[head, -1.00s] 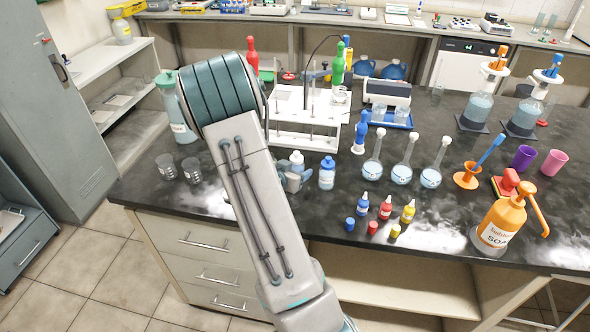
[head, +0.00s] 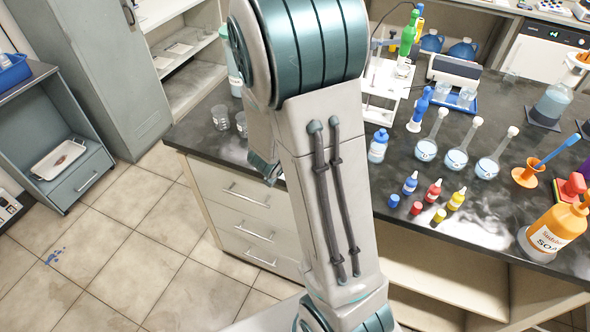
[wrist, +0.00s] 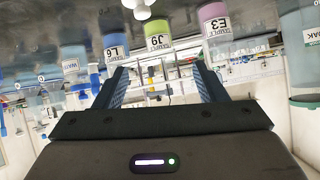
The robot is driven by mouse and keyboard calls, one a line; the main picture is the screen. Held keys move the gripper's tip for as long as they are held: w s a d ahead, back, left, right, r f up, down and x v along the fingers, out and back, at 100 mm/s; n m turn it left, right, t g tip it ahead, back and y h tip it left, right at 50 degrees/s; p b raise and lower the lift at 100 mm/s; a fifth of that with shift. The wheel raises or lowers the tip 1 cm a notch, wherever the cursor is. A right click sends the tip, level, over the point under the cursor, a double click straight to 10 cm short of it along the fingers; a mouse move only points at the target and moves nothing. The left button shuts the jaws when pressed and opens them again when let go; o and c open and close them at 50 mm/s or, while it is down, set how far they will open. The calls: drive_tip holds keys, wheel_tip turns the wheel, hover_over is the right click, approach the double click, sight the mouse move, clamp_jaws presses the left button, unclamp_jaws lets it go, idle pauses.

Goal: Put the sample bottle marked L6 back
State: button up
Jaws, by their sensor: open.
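In the wrist view, which looks upside down with the dark surface at the top, the sample bottle marked L6 (wrist: 115,32) has a blue band and a white label. It is by the left fingertip. My gripper (wrist: 159,76) is open, with nothing between its fingers. The bottle marked J9 (wrist: 156,29), green, is beyond the gap between the fingers, and the bottle marked E3 (wrist: 214,14), purple, is to the right. In the head view my arm hides most of the gripper. A blue-capped bottle (head: 378,147) stands right of my arm; its marking is unreadable.
A white rack (head: 383,88), volumetric flasks (head: 457,158), small dropper bottles (head: 433,191) and an orange soap bottle (head: 553,230) stand on the black bench. Beakers (head: 221,117) stand at its left end.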

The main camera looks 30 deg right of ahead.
drive_tip(key=s+a+r+n+y, duration=0.1)
drive_tip(key=a+r+n+y, duration=0.35)
drive_tip(key=a, duration=0.35)
drive_tip(key=s+a+r+n+y, duration=0.2)
drive_tip(key=a+r+n+y, duration=0.1)
drive_tip(key=a+y, duration=0.3)
drive_tip(key=s+r+n+g, duration=0.1)
drive_tip(key=s+n+g, duration=0.1)
drive_tip(key=s, duration=0.6)
drive_tip(key=s+a+r+n+g+h, duration=0.1)
drive_tip(key=s+r+n+g, duration=0.1)
drive_tip(key=s, duration=0.6)
drive_tip(key=shift+r, duration=0.15)
drive_tip(key=shift+n+h, duration=0.25)
